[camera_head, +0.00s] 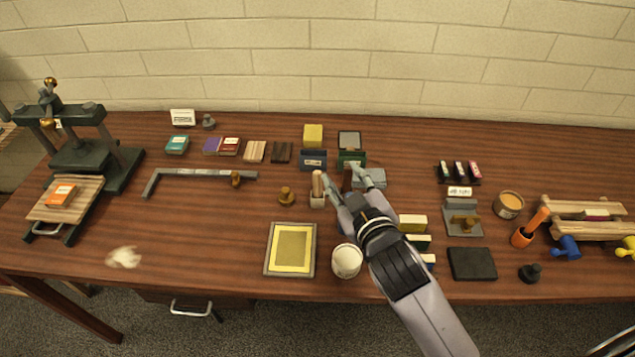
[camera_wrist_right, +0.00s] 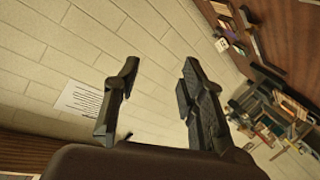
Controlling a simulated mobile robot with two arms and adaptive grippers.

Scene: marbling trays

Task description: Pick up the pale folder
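A small pale upright piece (camera_head: 317,183) stands in a light block near the middle of the table in the head view. It may be the pale folder, but it is too small to be sure. My right gripper (camera_head: 340,177) is just to its right, with its fingers spread. One finger is close beside the pale piece; I cannot tell whether they touch. In the right wrist view my right gripper (camera_wrist_right: 157,90) is open, with nothing between its fingers and the wall behind. My left gripper is not in view.
Blue and green holders (camera_head: 313,160) stand behind the gripper. A press (camera_head: 85,150) is at the left. The front left of the table is mostly clear.

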